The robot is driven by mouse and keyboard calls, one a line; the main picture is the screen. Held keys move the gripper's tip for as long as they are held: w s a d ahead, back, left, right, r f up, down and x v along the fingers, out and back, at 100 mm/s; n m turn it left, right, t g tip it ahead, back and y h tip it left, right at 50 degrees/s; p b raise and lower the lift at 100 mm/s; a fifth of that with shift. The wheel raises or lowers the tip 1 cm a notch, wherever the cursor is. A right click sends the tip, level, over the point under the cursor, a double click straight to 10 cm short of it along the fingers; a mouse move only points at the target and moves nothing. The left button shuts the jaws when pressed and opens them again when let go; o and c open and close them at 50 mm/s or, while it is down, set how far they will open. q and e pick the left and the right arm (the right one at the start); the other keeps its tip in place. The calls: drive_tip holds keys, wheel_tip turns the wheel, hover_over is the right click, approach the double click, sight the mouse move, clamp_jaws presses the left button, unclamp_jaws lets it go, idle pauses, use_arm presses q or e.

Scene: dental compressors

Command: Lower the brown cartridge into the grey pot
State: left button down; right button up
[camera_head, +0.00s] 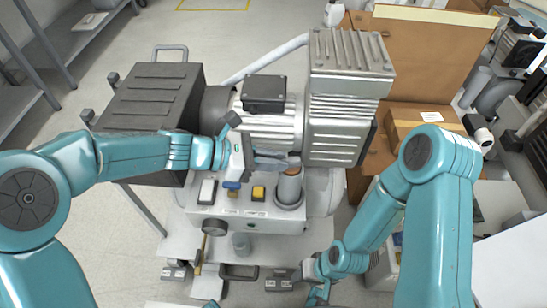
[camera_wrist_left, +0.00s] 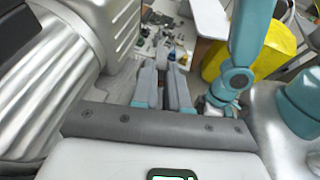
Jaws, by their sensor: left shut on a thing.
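The brown cartridge (camera_head: 290,183) stands about upright in the head view, over the grey pot (camera_head: 290,205) on the compressor's front panel. Its lower end overlaps the pot's dark rim; how deep it sits is hard to tell. My left gripper (camera_head: 273,157) reaches in from the left, and its fingers are shut on the cartridge's upper end. In the left wrist view the gripper's fingers (camera_wrist_left: 163,85) show from behind, and the cartridge cannot be made out. My right gripper (camera_head: 316,284) is low in the head view, away from the pot, its jaws too small to read.
The ribbed compressor motor (camera_head: 270,128) and a tall finned block (camera_head: 346,95) stand just behind the pot. A yellow button (camera_head: 258,192) and a black knob (camera_head: 214,227) are left of it. Cardboard boxes (camera_head: 425,118) stand at the right.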

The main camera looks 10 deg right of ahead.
use_arm(q)
drive_tip(key=c, duration=1.1)
unclamp_jaws()
drive_tip(key=shift+o, duration=0.2)
drive_tip(key=p+v, duration=0.4)
drive_tip(key=v, duration=1.2)
drive_tip(key=shift+r, duration=0.15)
drive_tip(key=shift+s+a, duration=0.1)
drive_tip(key=shift+a, duration=0.05)
